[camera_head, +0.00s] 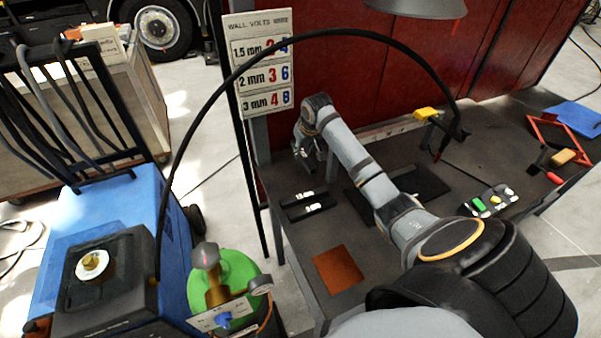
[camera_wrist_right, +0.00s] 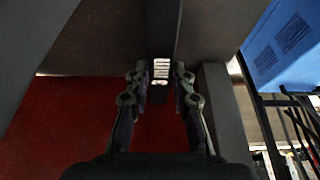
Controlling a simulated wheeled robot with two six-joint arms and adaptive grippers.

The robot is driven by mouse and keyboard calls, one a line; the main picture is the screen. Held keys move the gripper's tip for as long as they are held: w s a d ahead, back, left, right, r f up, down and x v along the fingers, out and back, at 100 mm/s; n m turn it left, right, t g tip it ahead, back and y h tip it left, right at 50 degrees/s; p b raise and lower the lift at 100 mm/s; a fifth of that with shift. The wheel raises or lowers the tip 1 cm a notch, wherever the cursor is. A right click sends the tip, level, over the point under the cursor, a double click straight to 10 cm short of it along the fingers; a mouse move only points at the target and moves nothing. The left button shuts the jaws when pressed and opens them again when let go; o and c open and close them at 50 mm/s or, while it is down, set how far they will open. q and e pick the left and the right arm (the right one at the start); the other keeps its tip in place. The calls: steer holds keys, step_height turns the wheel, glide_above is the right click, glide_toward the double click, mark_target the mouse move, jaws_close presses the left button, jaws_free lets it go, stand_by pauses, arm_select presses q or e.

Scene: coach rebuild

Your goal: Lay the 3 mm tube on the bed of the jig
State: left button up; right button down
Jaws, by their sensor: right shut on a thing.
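My right gripper (camera_head: 308,152) is over the left back part of the dark bench. In the right wrist view its fingers (camera_wrist_right: 160,85) are closed on a small dark piece with white marks, seemingly a labelled tube; its size cannot be read. Two dark tubes with white labels, one farther back (camera_head: 296,199) and one nearer (camera_head: 316,208), lie on the bench below the gripper. A low dark plate (camera_head: 428,181), possibly the jig bed, lies right of my forearm, which hides part of it. My left gripper is not in view.
A black cable arches over the bench to a yellow-marked torch (camera_head: 427,114). A sign (camera_head: 262,75) lists wall and volts. A rust-brown plate (camera_head: 338,269) lies on the front bench. A green gas bottle (camera_head: 238,270) stands left.

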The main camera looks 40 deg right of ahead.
mark_target(301, 170)
step_height(301, 170, down, 7)
steer(key=shift+f+p, duration=0.1)
steer(key=shift+p, duration=0.25)
steer(key=c, duration=1.1)
jaws_free()
steer(key=shift+c, duration=0.2)
